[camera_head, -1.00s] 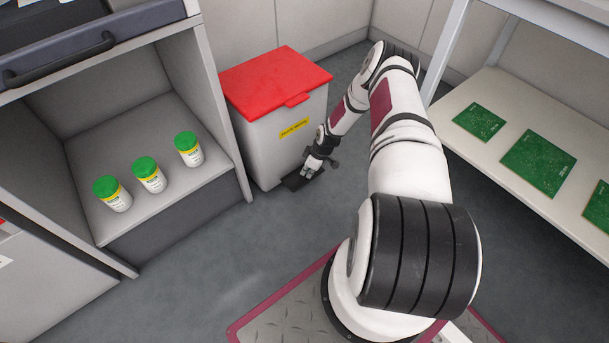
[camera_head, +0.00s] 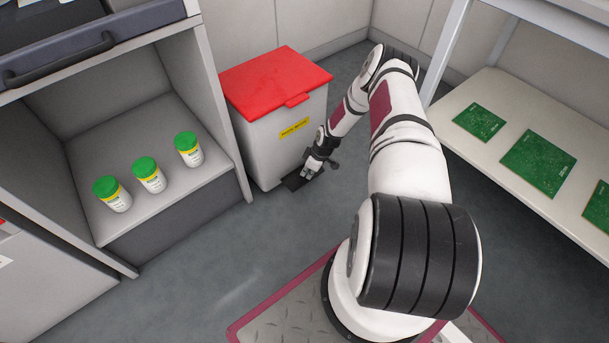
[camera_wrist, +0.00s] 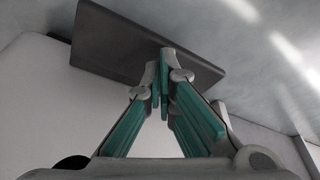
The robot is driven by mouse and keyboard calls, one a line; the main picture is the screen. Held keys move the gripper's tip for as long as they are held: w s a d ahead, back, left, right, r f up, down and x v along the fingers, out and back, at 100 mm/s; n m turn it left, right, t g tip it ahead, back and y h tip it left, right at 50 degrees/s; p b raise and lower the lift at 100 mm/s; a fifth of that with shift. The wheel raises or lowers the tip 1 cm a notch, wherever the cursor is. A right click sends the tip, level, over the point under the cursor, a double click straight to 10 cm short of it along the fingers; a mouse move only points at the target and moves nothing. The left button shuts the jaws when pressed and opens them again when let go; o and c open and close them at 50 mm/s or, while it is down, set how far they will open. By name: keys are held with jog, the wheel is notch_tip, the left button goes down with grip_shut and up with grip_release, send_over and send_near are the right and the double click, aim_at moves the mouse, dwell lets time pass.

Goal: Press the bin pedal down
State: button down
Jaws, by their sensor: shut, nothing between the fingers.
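The bin (camera_head: 272,135) is a light grey box with a red lid (camera_head: 276,82) and a yellow label, standing on the floor at the back. Its lid is down. The dark pedal (camera_head: 293,183) sits low at the bin's front, partly hidden by my gripper (camera_head: 308,175). In the wrist view the pedal (camera_wrist: 125,42) is a flat dark plate, and my gripper (camera_wrist: 163,70) is shut and empty with its fingertips at the plate's edge. The tips overlap the plate in view; I cannot tell whether they touch it.
A grey cabinet on the left holds several green-capped bottles (camera_head: 149,174) on its shelf (camera_head: 205,190), close to the bin. A white shelf (camera_head: 470,150) with green circuit boards (camera_head: 538,162) stands on the right. The floor (camera_head: 240,250) in front of the bin is clear.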

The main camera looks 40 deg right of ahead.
jog(key=shift+f, duration=2.1)
jog(key=shift+r+p, duration=2.95)
jog(key=shift+r, duration=2.1)
